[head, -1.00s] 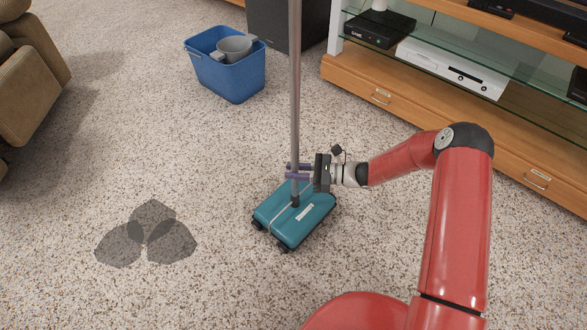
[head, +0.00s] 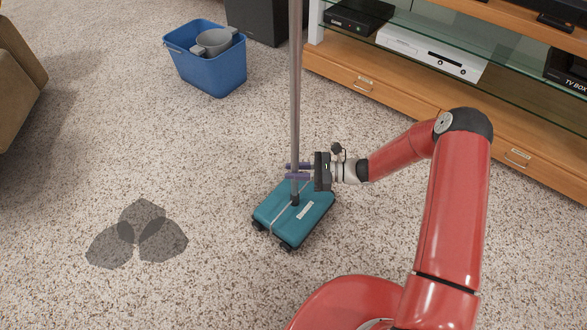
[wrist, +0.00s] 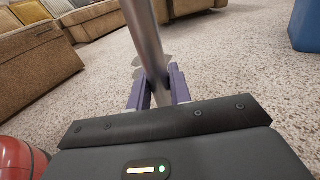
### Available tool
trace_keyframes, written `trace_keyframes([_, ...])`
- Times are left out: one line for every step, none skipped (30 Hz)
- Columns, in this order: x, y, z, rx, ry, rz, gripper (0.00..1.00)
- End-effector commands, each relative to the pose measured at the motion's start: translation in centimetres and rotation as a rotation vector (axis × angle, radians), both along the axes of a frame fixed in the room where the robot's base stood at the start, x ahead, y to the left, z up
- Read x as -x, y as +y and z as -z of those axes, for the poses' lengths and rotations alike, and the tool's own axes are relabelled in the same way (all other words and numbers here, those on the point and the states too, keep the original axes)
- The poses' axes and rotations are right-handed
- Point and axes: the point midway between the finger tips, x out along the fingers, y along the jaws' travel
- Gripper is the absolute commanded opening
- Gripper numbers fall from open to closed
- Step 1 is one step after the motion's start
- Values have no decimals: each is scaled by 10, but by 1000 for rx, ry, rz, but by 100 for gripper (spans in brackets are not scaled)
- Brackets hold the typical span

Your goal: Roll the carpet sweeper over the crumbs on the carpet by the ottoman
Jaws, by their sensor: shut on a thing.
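The carpet sweeper (head: 300,222) has a teal head flat on the speckled carpet and a tall grey pole (head: 295,90) standing nearly upright from it. My gripper (head: 297,171) is shut on the pole, low down, just above the sweeper head. In the wrist view the purple fingers (wrist: 159,88) lie on either side of the pole. No single crumbs can be made out. A dark grey patch of three overlapping rounded shapes (head: 138,236) lies on the carpet left of the sweeper, apart from it. The ottoman cannot be told for sure.
A blue bin (head: 210,72) holding a grey pot (head: 214,42) stands behind and left of the sweeper. A wooden media stand (head: 400,95) runs along the right. Brown upholstered seating (head: 15,85) is at the far left. Carpet between sweeper and dark patch is clear.

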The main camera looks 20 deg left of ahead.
Motion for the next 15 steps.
trace_keyframes([1, 0, 3, 6, 2, -2, 0])
trace_keyframes([1, 0, 3, 7, 2, -2, 0])
trace_keyframes([1, 0, 2, 7, 2, -2, 0])
trace_keyframes([1, 0, 0, 7, 2, -2, 0])
trace_keyframes([1, 0, -1, 7, 2, -2, 0])
trace_keyframes([1, 0, -3, 8, 1, -2, 0])
trace_keyframes([1, 0, -5, 8, 1, -2, 0])
trace_keyframes([1, 0, -7, 7, 2, -2, 0])
trace_keyframes([1, 0, -11, 5, 1, -2, 0])
trace_keyframes([1, 0, -13, 4, 1, -2, 0])
trace_keyframes([1, 0, -16, 4, 0, -2, 0])
trace_keyframes([1, 0, -19, 3, 0, -2, 0])
trace_keyframes([1, 0, -21, 3, -1, -2, 0])
trace_keyframes([1, 0, -24, 2, 0, -2, 0])
trace_keyframes([1, 0, -27, 2, 0, -2, 0])
